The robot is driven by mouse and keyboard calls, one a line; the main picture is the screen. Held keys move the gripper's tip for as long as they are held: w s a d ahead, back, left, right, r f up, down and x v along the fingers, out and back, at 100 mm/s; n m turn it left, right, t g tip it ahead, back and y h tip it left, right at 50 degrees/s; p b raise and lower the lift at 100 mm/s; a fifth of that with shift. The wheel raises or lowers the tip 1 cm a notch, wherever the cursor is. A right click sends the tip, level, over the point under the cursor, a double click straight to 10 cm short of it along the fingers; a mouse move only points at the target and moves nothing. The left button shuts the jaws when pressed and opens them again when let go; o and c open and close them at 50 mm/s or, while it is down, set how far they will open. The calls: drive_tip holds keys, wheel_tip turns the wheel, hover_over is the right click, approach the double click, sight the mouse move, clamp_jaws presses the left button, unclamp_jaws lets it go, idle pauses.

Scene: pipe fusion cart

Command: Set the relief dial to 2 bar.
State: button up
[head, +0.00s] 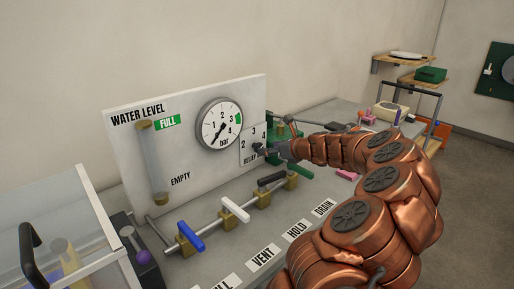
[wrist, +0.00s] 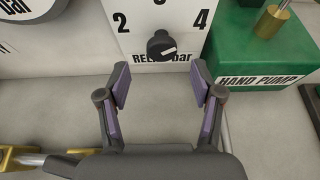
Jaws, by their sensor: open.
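The relief dial is a black round knob (wrist: 161,45) on a white plate marked 2 at left, 3 at top and 4 at right. Its white mark lies on the knob's right side, tilted slightly up, roughly toward the 4. My gripper (wrist: 160,84) is open and empty, its purple-padded fingers apart below the knob in the wrist view and not touching it. In the head view my gripper (head: 274,150) is close to the dial plate (head: 246,147) and partly hides it.
A green hand pump (wrist: 262,62) stands right of the dial. A pressure gauge (head: 220,124) is to its left on the white panel (head: 190,165). Blue, white and black valve handles (head: 235,209) stick out in front. A clear-sided box (head: 60,215) is at left.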

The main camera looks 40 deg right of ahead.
sight(257, 147)
drive_tip(key=shift+x, duration=2.95)
drive_tip(key=shift+d, duration=0.1)
drive_tip(key=c, duration=1.1)
